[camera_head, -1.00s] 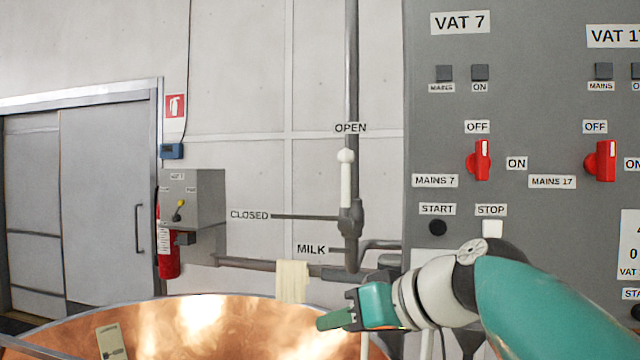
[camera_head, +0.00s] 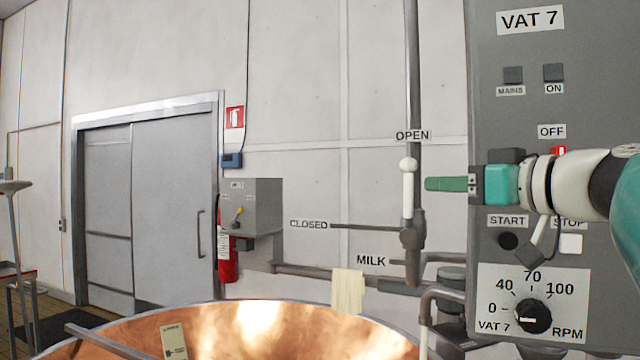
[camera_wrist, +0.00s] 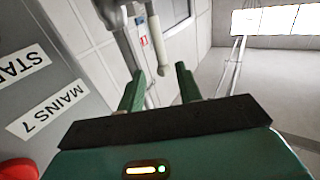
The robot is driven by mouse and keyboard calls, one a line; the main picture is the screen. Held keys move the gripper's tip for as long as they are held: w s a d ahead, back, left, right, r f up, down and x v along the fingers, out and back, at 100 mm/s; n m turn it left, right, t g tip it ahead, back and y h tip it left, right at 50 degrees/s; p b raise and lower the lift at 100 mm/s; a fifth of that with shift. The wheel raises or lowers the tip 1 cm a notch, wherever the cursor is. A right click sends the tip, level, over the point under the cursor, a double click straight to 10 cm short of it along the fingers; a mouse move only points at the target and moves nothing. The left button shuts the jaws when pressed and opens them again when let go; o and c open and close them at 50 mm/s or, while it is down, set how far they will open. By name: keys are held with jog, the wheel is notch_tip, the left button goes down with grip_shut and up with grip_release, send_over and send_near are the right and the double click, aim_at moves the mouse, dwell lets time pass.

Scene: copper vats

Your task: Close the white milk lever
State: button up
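The white milk lever (camera_head: 408,188) stands upright on the grey pipe valve, its round tip just below the OPEN label (camera_head: 412,135). The CLOSED label (camera_head: 309,224) is to its left, at the end of a horizontal bar. My gripper (camera_head: 432,184) is just right of the lever at about its mid height, with a small gap in the picture. In the wrist view my gripper (camera_wrist: 160,82) has its two green fingers apart and nothing held. The lever (camera_wrist: 156,45) shows there beyond and between the fingertips.
The grey VAT 7 panel (camera_head: 520,100) with switches and a dial is at the right, behind my arm. A copper vat (camera_head: 270,325) fills the bottom, with a cloth (camera_head: 348,290) above its rim. A control box (camera_head: 255,205) hangs left.

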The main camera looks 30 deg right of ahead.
send_over(408, 230)
jog(key=shift+w+d, duration=0.3)
jog(key=shift+w, duration=0.05)
jog(key=shift+c, duration=0.4)
grip_shut()
